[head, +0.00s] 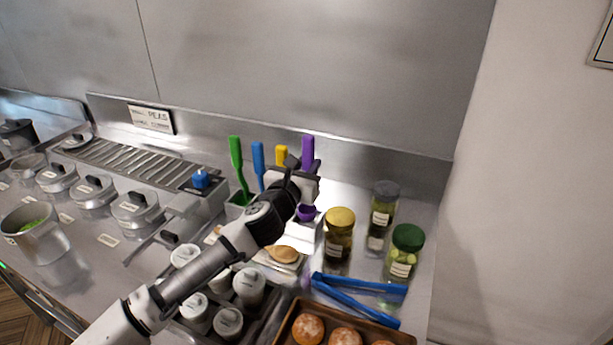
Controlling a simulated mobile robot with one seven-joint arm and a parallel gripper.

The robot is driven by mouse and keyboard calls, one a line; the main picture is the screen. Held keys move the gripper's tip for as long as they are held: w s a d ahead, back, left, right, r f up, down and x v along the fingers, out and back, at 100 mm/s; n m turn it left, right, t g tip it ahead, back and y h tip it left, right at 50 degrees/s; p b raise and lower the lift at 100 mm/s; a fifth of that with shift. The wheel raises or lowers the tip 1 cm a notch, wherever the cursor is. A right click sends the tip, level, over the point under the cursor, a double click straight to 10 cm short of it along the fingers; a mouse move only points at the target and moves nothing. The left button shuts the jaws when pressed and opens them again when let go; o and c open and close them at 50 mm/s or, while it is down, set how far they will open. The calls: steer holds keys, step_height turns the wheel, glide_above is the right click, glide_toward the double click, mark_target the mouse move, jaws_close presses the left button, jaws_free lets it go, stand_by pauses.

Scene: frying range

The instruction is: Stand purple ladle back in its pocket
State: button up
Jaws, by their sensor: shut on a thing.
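The purple ladle (308,150) is upright, its handle rising above my gripper (307,180) and its purple bowl (307,213) showing just below. My gripper is shut on the ladle's handle. The utensil holder (234,209) stands against the back wall. A green utensil (236,165), a blue one (258,160) and a yellow one (281,154) stand in a row to the left of the ladle. My arm covers much of the holder. I cannot tell whether the bowl is inside a pocket or above it.
Jars with a yellow lid (340,218), a dark lid (386,189) and a green lid (408,237) stand right of the ladle. Blue tongs (360,292) and a bun tray (290,320) lie in front. White-lidded containers (249,283) stand under my arm.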

step_height(320, 180, down, 3)
steer(key=shift+r+p, duration=0.1)
steer(key=shift+p, duration=0.25)
steer(key=shift+f, duration=0.4)
steer(key=shift+f, duration=0.2)
steer(key=o, duration=1)
steer(key=shift+r, duration=0.15)
